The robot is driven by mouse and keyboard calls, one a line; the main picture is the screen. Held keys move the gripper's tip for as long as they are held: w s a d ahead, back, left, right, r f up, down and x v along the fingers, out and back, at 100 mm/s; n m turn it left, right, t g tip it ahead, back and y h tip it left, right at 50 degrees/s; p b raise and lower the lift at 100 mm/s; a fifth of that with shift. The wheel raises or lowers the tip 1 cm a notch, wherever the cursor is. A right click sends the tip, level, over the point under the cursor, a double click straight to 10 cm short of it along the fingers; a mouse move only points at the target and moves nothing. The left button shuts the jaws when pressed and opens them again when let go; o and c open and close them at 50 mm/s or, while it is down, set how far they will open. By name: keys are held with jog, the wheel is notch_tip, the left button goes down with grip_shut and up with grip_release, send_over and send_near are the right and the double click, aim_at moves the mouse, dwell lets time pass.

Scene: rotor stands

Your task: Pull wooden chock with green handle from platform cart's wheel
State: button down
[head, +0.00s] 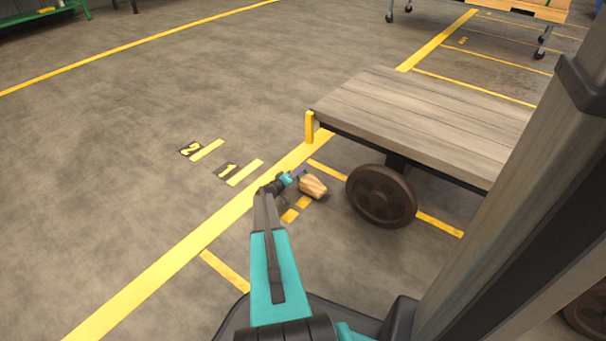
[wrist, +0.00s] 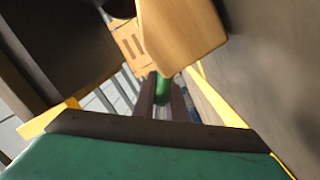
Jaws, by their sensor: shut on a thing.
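The wooden chock (head: 312,187) is a pale brown block to the left of the platform cart's dark wheel (head: 381,196). A strip of floor shows between chock and wheel, so they look apart. My gripper (head: 290,180) is at the chock's left side. In the wrist view the chock (wrist: 183,28) fills the top middle, and its green handle (wrist: 162,88) sits between the dark fingers of my gripper (wrist: 161,98), which are shut on it. Most of the handle is hidden in the head view. I cannot tell whether the chock touches the floor.
The platform cart (head: 425,115) has a grey plank deck and a yellow corner post (head: 309,127). Yellow lines (head: 215,215) mark the floor. The floor left of my arm is clear. Another wheeled cart (head: 515,12) stands at the back right, and a green rack (head: 40,15) at the back left.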

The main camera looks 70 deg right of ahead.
jog(key=shift+w, duration=0.1)
jog(key=c, duration=1.7)
grip_release()
jog(key=shift+p+v, duration=0.5)
jog(key=shift+v, duration=0.4)
jog(key=p+v, duration=0.4)
jog(key=v, duration=0.6)
jog(key=shift+r, duration=0.2)
jog(key=shift+p+v, duration=0.45)
jog(key=shift+v, duration=0.55)
